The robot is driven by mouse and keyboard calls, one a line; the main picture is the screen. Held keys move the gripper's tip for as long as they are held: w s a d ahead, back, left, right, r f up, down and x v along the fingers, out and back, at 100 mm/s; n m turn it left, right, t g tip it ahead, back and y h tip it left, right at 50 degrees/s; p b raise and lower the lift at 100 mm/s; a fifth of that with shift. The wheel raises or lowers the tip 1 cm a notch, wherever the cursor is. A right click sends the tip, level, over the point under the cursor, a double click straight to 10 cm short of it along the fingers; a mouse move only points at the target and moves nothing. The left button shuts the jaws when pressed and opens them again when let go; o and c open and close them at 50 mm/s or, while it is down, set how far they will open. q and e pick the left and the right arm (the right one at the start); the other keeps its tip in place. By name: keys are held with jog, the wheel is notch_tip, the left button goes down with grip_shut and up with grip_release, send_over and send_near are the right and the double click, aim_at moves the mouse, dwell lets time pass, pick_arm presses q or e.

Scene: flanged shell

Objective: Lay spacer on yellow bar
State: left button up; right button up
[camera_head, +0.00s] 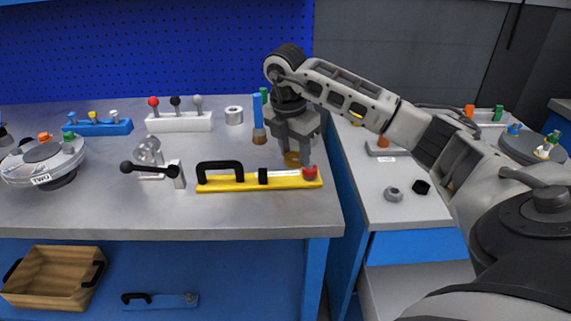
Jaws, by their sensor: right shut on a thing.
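The yellow bar (243,185) lies on the grey bench near its front right. It carries a black arched handle (220,166), a black block (263,176) and a red knob (309,173) at its right end. My right gripper (292,150) points down just behind the right part of the bar. It is shut on a small amber-brown piece (292,159), which looks like the spacer and is partly hidden by the fingers. I cannot tell whether the piece touches the bench. My left gripper is not in view.
A black-knobbed lever fixture (178,174) stands left of the bar. A white block with knobs (180,123), a metal ring (234,115) and a blue-handled brush (258,118) stand behind. A flanged shell (42,160) is at far left. The bench front is clear.

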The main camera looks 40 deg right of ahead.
aim_at(288, 178)
jog(key=w+f, duration=0.2)
jog(key=f, duration=0.1)
jog(key=shift+w, duration=0.3)
jog(key=shift+d+f, duration=0.1)
jog(key=shift+f, duration=1.55)
jog(key=shift+f, duration=0.15)
jog(key=o, duration=1)
